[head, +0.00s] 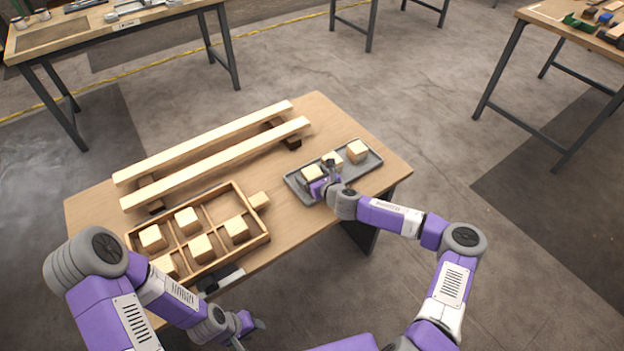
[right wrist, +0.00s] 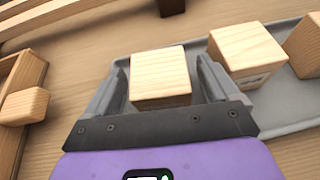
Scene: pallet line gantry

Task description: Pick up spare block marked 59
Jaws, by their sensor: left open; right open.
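Three light wooden blocks stand on a grey tray (head: 350,178) at the right end of the table: a left block (head: 312,173), a middle block (head: 333,158) and a right block (head: 357,150). My right gripper (head: 318,176) is open over the tray. In the right wrist view its fingers (right wrist: 160,82) stand either side of the left block (right wrist: 160,70), apparently without gripping it. The middle block (right wrist: 247,50) has a dark mark on its near side, too small to read. I cannot tell which block is 59. My left gripper (head: 248,328) is open and empty, off the table's front edge.
A wooden divided box (head: 262,240) holding several blocks stands at the table's front left, with another block (head: 259,201) at its right edge. Two long wooden rails (head: 215,160) lie on dark supports behind it. Other worktables stand further back.

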